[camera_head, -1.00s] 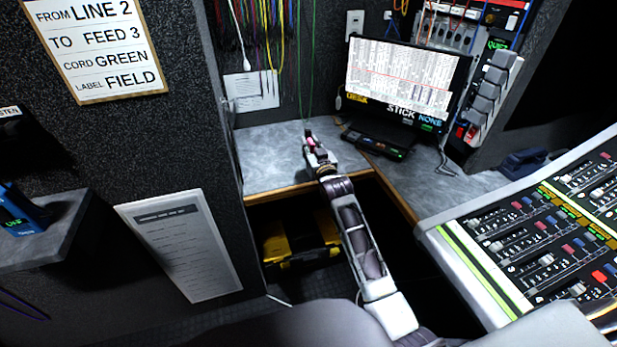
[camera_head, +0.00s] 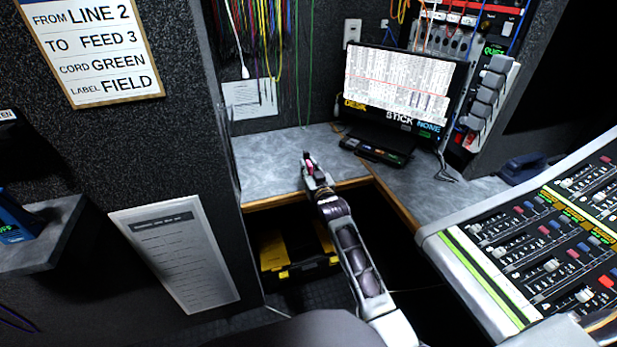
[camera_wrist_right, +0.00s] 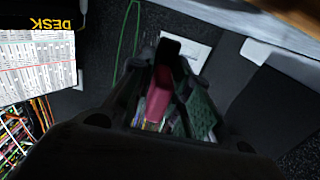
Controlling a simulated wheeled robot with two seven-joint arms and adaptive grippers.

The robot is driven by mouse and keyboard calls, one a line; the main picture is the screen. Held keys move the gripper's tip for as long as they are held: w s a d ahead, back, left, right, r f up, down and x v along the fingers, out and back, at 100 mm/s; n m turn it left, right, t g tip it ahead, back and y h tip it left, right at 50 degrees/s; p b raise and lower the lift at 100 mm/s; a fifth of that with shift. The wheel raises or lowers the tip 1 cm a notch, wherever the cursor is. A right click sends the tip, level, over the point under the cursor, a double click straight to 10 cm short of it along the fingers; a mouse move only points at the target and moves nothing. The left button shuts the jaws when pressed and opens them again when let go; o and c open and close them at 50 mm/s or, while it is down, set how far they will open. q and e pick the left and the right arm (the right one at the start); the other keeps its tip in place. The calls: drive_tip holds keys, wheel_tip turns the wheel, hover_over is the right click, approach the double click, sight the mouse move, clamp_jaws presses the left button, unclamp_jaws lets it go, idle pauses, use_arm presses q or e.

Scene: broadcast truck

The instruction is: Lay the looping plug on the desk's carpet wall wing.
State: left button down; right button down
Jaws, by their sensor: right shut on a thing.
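My right gripper (camera_head: 308,163) is over the front part of the desk's grey wing (camera_head: 265,165) by the carpet wall. In the right wrist view the gripper (camera_wrist_right: 170,85) is shut on a dark red piece with a black end, which I take for the looping plug (camera_wrist_right: 159,98). In the head view only a small reddish spot of the plug (camera_head: 310,169) shows between the fingers. The plug's far side is hidden by the fingers. I cannot tell the exact height above the desk. My left gripper is not in view.
A monitor (camera_head: 400,85) and a dark box with lit buttons (camera_head: 377,150) stand right of the gripper. Coloured cords (camera_head: 275,40) hang on the carpet wall behind. A yellow-black case (camera_head: 290,250) lies below the desk. The wing's left part is clear.

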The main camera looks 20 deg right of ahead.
drive_tip(key=shift+f, duration=0.5)
drive_tip(key=shift+f+b, duration=0.45)
drive_tip(key=shift+f, duration=0.5)
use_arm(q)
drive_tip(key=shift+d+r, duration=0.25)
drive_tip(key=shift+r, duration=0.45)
use_arm(e)
drive_tip(key=shift+f, duration=0.4)
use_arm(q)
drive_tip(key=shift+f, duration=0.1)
use_arm(e)
drive_tip(key=shift+f, duration=0.15)
drive_tip(key=c, duration=1.3)
unclamp_jaws()
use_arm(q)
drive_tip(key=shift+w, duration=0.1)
